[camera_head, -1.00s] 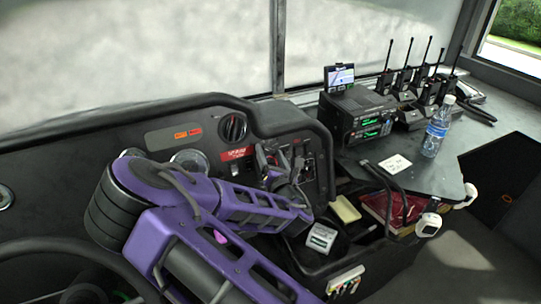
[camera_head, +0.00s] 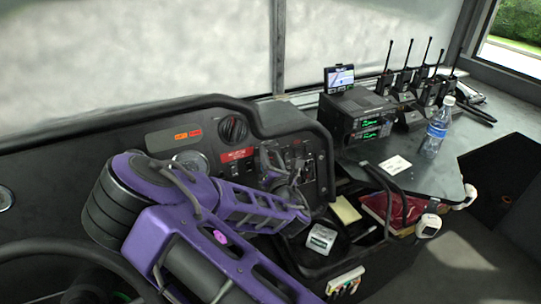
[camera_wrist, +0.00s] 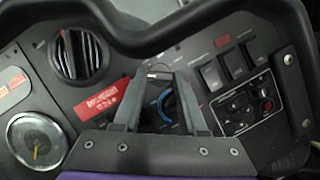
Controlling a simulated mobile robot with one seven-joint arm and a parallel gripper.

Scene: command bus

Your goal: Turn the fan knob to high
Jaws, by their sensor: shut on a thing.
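In the head view my gripper (camera_head: 271,160) is at the panel right of the red label, and the knob is hidden there behind the gripper.
A red label (camera_wrist: 105,102), a gauge (camera_wrist: 36,140) and a round air vent (camera_wrist: 78,54) lie left of the gripper. Rocker switches (camera_wrist: 234,65) and a small control plate (camera_wrist: 249,104) lie right. A raised dashboard rim (camera_wrist: 150,42) curves close above the fingers. Radios (camera_head: 357,122) stand farther right.

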